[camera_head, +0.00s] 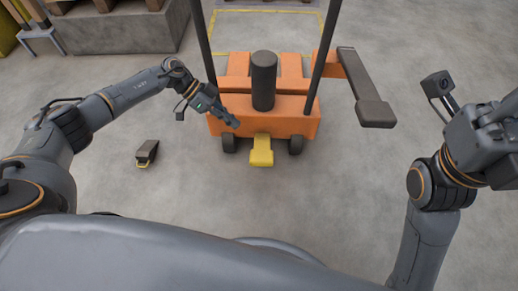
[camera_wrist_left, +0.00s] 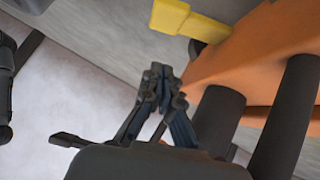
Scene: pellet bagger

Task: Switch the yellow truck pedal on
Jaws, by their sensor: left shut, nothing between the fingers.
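The yellow pedal (camera_head: 262,152) sticks out low at the front of the orange truck (camera_head: 225,125), between its two dark wheels. In the left wrist view, the pedal (camera_wrist_left: 188,20) is at the top, beside the orange body (camera_wrist_left: 262,55). I cannot tell whether it is pressed down. My left gripper (camera_head: 235,123) is shut and empty, in front of the truck's left part, above and left of the pedal and apart from it. Its closed fingers (camera_wrist_left: 158,78) show in the left wrist view. My right arm is at the right edge; its fingers cannot be made out.
A dark post (camera_head: 264,80) and two tall dark bars rise from the truck. An orange arm with a dark pad (camera_head: 375,113) reaches out right. A small dark pedal-like object (camera_head: 147,152) lies on the floor at left. The floor in front of the pedal is clear.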

